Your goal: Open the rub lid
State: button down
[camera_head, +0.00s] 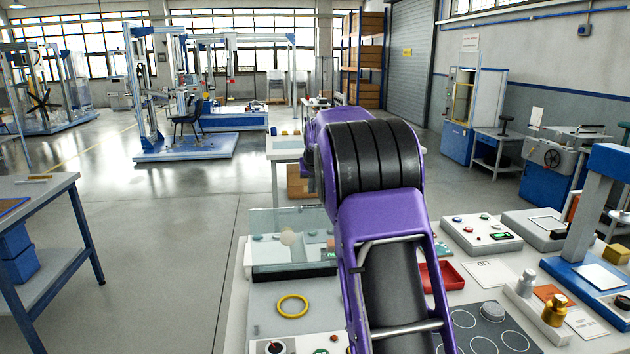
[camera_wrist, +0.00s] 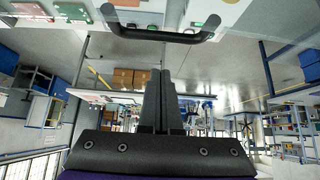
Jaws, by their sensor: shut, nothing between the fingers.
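A clear, see-through lid or cover (camera_head: 275,222) stands at the table's far left, left of my purple arm, with a dark strip (camera_head: 295,273) along its near lower edge. I take it as the rub lid; it looks closed, though glare makes this hard to tell. In the wrist view a black bar handle (camera_wrist: 155,35) crosses the top, fixed to a pale, clear surface. My gripper (camera_wrist: 160,72) points toward the handle with its fingers together and empty, a little short of it in the picture. In the head view my arm hides the gripper.
A yellow ring (camera_head: 292,306) lies on the table in front of the lid. Open floor lies left, before another bench (camera_head: 35,215).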

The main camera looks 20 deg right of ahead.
jog(key=shift+s+a+f, duration=0.1)
jog(key=shift+s+f, duration=0.3)
jog(key=shift+f, duration=0.35)
jog(key=shift+s+f, duration=0.4)
jog(key=shift+f, duration=0.3)
jog(key=shift+f, duration=0.1)
